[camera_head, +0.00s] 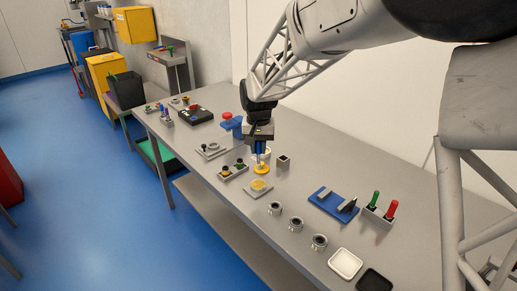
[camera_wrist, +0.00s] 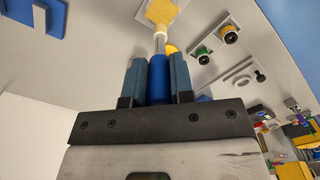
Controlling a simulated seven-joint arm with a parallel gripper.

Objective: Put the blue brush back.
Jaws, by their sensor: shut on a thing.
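My gripper (camera_head: 260,148) is above the middle of the bench, fingers pointing down. It also shows in the wrist view (camera_wrist: 158,80), with its two blue-grey fingers shut on the blue handle of the blue brush (camera_wrist: 158,72). A thin metal shaft with a pale tip extends beyond the handle. In the head view the brush is mostly hidden by the fingers. A yellow disc (camera_head: 261,169) is just below the gripper; contact cannot be told. A grey holder (camera_head: 376,218) at the right carries a green handle (camera_head: 375,198) and a red handle (camera_head: 391,209).
A yellow pad on a grey plate (camera_head: 258,187) lies in front of the gripper. A small square block (camera_head: 283,161) is to its right. A knobbed plate (camera_head: 232,171), several metal cups (camera_head: 296,223), a blue stand (camera_head: 333,205) and a white tray (camera_head: 345,263) are nearby.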

